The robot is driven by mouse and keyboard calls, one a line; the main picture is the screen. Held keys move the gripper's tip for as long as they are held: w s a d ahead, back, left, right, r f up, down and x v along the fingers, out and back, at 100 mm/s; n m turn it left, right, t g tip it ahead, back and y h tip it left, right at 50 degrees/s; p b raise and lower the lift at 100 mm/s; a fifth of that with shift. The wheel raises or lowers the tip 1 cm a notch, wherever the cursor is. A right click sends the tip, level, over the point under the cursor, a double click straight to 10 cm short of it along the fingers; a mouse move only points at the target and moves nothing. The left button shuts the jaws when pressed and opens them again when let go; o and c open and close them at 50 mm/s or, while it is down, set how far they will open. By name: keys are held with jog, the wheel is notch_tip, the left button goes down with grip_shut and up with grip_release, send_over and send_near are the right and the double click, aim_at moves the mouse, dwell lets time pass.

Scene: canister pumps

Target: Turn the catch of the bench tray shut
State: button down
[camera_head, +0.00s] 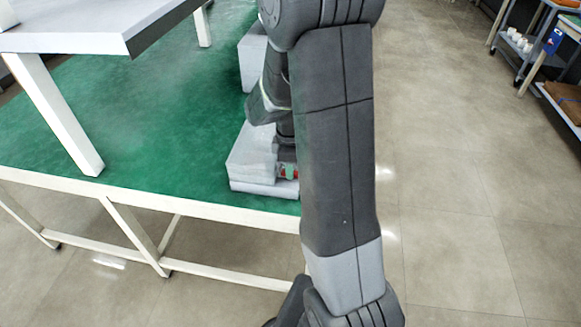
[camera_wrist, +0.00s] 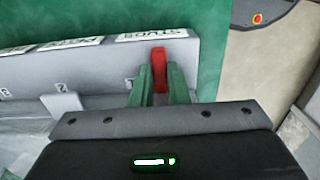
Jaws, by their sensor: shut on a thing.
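The bench tray (camera_head: 250,160) is a light grey box on the green bench top, near its front edge. In the wrist view its grey wall (camera_wrist: 100,66) runs across the picture and carries white labels. The red catch (camera_wrist: 159,64) stands at the right part of this wall, its long side pointing up the picture. My gripper (camera_wrist: 160,84) has green fingers, one on each side of the catch, and is shut on it. In the head view my gripper (camera_head: 287,171) and a bit of red show at the tray's right end; my arm hides the rest.
A raised white shelf (camera_head: 85,30) on a white leg stands on the left of the green bench (camera_head: 130,120). Another grey box (camera_head: 252,60) stands behind the tray. The floor at the right is open, with carts (camera_head: 530,45) at the far right.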

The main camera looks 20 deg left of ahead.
jog(key=c, duration=1.7)
grip_release()
notch_tip(320, 180, up, 14)
jog(key=shift+f+p, duration=0.1)
jog(key=shift+p, duration=0.2)
notch_tip(320, 180, down, 14)
jog(key=shift+r+b, duration=0.1)
jog(key=shift+b, duration=0.2)
